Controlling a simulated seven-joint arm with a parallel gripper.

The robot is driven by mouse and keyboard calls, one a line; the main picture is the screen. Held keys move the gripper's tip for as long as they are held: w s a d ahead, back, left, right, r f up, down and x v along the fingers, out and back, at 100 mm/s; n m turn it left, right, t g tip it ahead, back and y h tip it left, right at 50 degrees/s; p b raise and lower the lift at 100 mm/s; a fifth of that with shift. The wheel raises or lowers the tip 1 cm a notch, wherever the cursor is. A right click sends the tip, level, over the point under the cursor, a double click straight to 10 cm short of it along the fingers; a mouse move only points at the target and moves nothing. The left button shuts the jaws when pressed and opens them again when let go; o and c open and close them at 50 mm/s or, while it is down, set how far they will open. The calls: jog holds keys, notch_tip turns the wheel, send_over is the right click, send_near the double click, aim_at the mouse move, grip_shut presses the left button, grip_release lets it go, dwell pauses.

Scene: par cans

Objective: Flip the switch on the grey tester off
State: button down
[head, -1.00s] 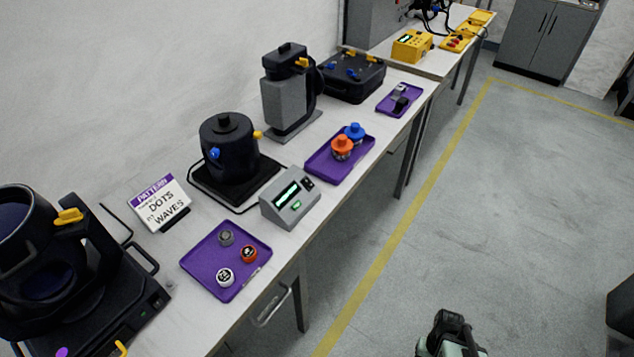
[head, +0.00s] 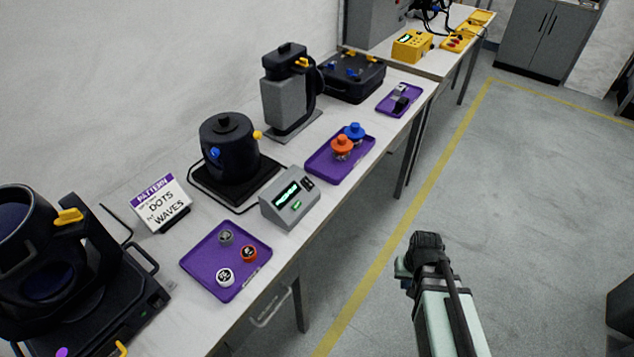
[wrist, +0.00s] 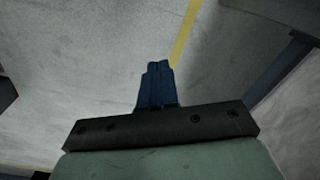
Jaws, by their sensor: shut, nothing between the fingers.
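The grey tester (head: 290,198) stands near the front edge of the bench, between two purple trays. Its sloped face has a lit display, a green lit patch below it and a small dark part at its upper right, which may be the switch; its position is too small to tell. My gripper shows in the wrist view (wrist: 157,70), where its blue fingers are together with nothing between them, over the floor. In the head view my arm rises at the lower right, out in front of the bench and apart from the tester.
A purple tray (head: 210,262) with several small round parts lies left of the tester. Another purple tray (head: 322,168) holds an orange and a blue knobbed part. A black pot (head: 228,150) stands behind, and a pattern sign (head: 160,204) is at left. The floor before the bench is clear.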

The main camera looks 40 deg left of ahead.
aim_at(312, 187)
jog(key=w+a+r+n+t+y, duration=0.2)
jog(key=w+a+r+y, duration=0.1)
jog(key=a+r, duration=1.35)
jog(key=s+a+r+m+g+y, duration=0.1)
jog(key=s+a+r+m, duration=0.1)
jog(key=r, duration=0.7)
jog(key=s+a+r+m+g+y, duration=0.1)
jog(key=a+r+m, duration=0.4)
jog(key=r, duration=0.5)
jog(key=shift+s+a+y, duration=0.25)
jog(key=shift+s+y, duration=0.15)
jog(key=shift+s, duration=0.1)
jog(key=shift+r, duration=0.1)
jog(key=x, duration=1.4)
